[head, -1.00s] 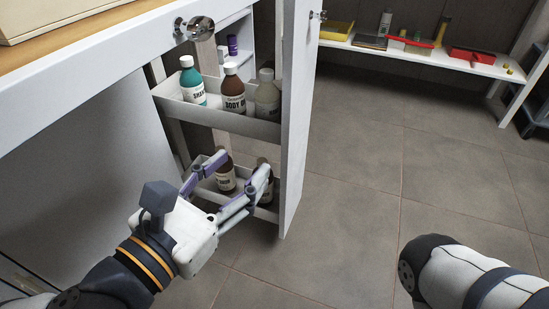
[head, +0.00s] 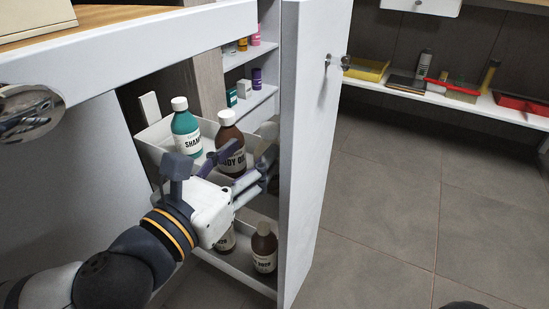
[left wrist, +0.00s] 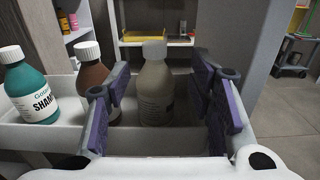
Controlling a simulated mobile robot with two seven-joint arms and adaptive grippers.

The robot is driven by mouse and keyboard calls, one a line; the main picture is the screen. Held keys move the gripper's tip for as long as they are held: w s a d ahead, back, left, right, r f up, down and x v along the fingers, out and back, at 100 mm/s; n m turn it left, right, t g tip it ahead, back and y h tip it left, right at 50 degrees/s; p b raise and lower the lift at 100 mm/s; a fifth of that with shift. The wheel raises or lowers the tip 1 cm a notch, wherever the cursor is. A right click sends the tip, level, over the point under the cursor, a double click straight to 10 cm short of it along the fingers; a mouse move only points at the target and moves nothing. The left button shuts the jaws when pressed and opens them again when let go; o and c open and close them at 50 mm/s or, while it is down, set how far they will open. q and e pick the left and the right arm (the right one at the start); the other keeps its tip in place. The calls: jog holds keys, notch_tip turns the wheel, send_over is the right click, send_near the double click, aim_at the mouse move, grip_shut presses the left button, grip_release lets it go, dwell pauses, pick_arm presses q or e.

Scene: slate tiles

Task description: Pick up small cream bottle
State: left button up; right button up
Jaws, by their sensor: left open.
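The cream bottle (left wrist: 155,92), with a pale cap, stands upright at the end of the upper pull-out tray (left wrist: 45,133). My left gripper (head: 246,165) reaches over that tray. In the left wrist view its two purple-padded fingers are open, with the cream bottle upright between them and a gap on each side. In the head view the gripper and wrist hide most of this bottle. A brown body-oil bottle (head: 230,150) stands close beside the left finger, and a teal shampoo bottle (head: 186,135) stands farther left. My right gripper is out of view.
The tall white cabinet front (head: 310,150) stands just right of the gripper. The lower tray (head: 245,262) holds brown bottles (head: 264,250). The counter edge (head: 120,60) overhangs at left. Shelves with small items stand behind. Open tiled floor (head: 385,210) lies to the right.

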aim_at(265, 134)
pick_arm(q)
jog(key=x, duration=0.2)
jog(key=b+x, duration=0.1)
jog(key=x, duration=0.2)
jog(key=b+x, duration=0.1)
jog(key=x, duration=0.2)
jog(key=shift+w+a+r, duration=0.15)
jog(key=shift+w+a, duration=0.1)
jog(key=shift+w, duration=0.05)
grip_shut()
